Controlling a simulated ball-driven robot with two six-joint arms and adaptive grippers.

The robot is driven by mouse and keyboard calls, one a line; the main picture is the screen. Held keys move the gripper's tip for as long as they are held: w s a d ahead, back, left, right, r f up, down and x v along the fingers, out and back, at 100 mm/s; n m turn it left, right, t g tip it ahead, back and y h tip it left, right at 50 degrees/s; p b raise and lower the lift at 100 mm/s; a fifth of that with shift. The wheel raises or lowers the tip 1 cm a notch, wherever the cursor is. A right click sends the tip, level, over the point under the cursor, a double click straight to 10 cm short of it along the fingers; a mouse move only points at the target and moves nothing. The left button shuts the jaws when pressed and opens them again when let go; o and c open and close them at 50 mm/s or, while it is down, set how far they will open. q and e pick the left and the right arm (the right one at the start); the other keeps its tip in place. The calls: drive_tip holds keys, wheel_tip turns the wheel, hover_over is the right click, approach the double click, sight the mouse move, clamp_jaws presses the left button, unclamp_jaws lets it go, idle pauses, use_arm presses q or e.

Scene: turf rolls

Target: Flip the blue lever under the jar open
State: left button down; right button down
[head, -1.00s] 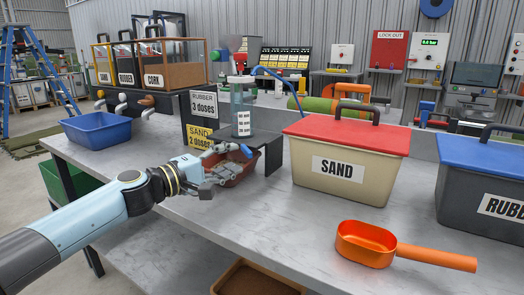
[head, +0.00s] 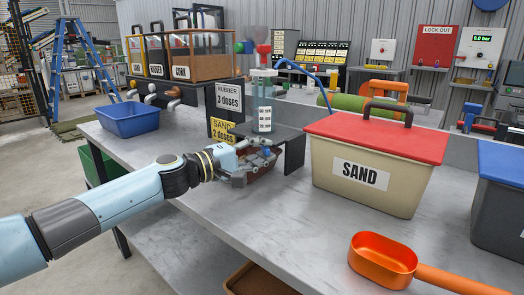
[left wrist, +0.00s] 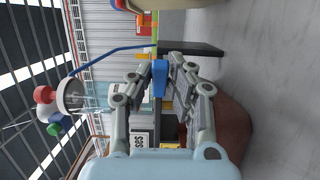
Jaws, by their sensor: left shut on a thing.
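The clear jar (head: 264,112) stands upright on a dark stand (head: 284,136) on the bench. It also shows in the left wrist view (left wrist: 88,96), lying sideways in that picture. The blue lever (left wrist: 159,78) is under the jar, between my left gripper's fingertips. My left gripper (head: 266,158) is shut on the lever, just below the stand's top. A red-brown tray (left wrist: 232,128) sits below the gripper, mostly hidden by it in the head view. How far the lever is turned is hard to tell. My right gripper is not in view.
A sand box (head: 375,175) with a red lid stands right of the stand. An orange scoop (head: 382,258) lies in front of it. A blue bin (head: 128,118) is at the left, near dose signs (head: 225,115).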

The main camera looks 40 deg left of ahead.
use_arm(q)
drive_tip(key=shift+w+d+n+t+y+p, duration=0.15)
drive_tip(key=shift+d+n+t+y+p, duration=0.15)
drive_tip(key=shift+n+y+p, duration=0.6)
drive_tip(key=shift+a+y, duration=0.1)
drive_tip(key=shift+y, duration=0.2)
drive_tip(key=c, duration=1.3)
unclamp_jaws()
